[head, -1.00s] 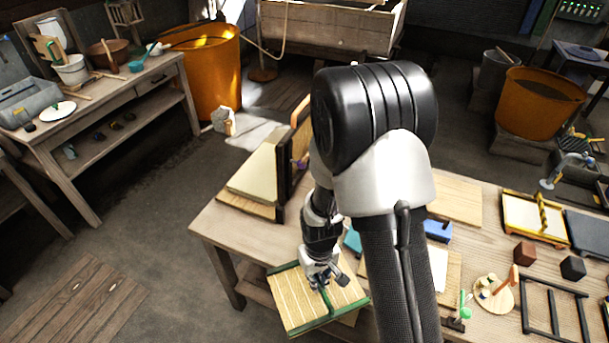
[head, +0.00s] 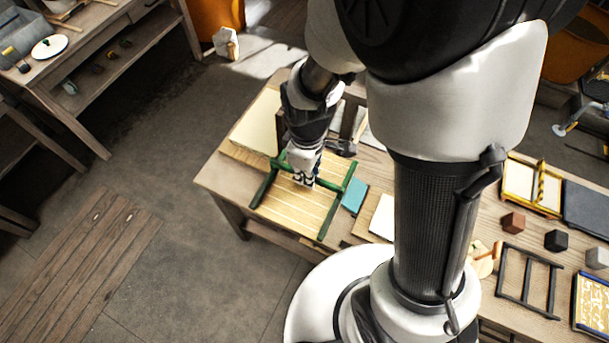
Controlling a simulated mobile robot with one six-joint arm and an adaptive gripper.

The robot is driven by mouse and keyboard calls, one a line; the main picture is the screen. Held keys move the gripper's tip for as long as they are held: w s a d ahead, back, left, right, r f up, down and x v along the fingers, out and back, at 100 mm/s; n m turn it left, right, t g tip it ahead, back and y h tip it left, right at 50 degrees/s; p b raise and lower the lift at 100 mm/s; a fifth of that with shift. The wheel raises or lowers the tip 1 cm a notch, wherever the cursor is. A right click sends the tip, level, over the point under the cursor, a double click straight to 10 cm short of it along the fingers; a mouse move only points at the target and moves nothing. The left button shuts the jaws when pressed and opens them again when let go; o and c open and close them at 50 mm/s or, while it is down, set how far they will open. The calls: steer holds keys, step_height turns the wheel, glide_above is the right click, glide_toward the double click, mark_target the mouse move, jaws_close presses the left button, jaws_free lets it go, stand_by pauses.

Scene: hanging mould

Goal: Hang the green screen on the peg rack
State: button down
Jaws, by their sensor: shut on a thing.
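Whether the screen touches the bench I cannot tell. A dark upright stand, perhaps the peg rack (head: 343,130), is just behind my gripper and mostly hidden by my arm. Its pegs cannot be made out.
A teal block (head: 355,196) and a white sheet (head: 382,216) lie right of the screen. Further right are a dark ladder-like frame (head: 527,277) and small cubes.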

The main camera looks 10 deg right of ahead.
steer(key=w+d+p, duration=0.1)
steer(key=w+d, duration=0.9)
steer(key=w, duration=0.4)
steer(key=shift+w+d, duration=0.25)
stand_by(0.8)
steer(key=shift+f+b, duration=0.3)
steer(key=shift+f, duration=0.4)
stand_by(0.6)
steer(key=c, duration=1.6)
jaws_free()
steer(key=shift+r, duration=0.1)
step_height(320, 180, up, 12)
